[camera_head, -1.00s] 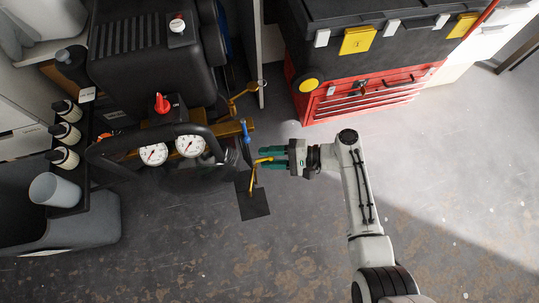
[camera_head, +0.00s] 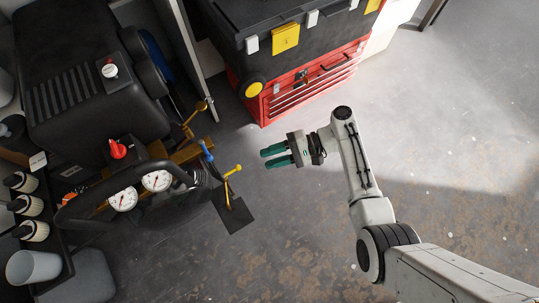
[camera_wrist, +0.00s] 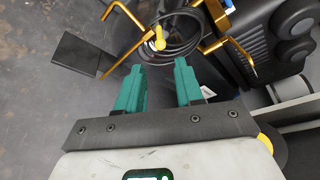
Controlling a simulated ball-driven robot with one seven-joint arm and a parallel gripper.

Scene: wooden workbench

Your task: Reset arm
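My gripper (camera_head: 276,156) has green fingers held apart with nothing between them. It is in the open to the right of the black compressor-like machine (camera_head: 90,90) and its yellow handle (camera_head: 232,171), apart from both. In the wrist view, my gripper's fingers (camera_wrist: 160,75) show with a clear gap. The yellow handle (camera_wrist: 157,40) and a coiled black hose (camera_wrist: 180,35) lie beyond the fingertips. My arm extends from the lower right, bent at the elbow.
A red and black tool chest (camera_head: 310,85) stands behind my gripper. A dark square plate (camera_head: 235,216) is by the yellow handle. Two white gauges (camera_head: 156,181), bottles (camera_head: 34,230) and a grey cup (camera_head: 35,269) are at the left. The grey floor (camera_head: 460,150) at right is clear.

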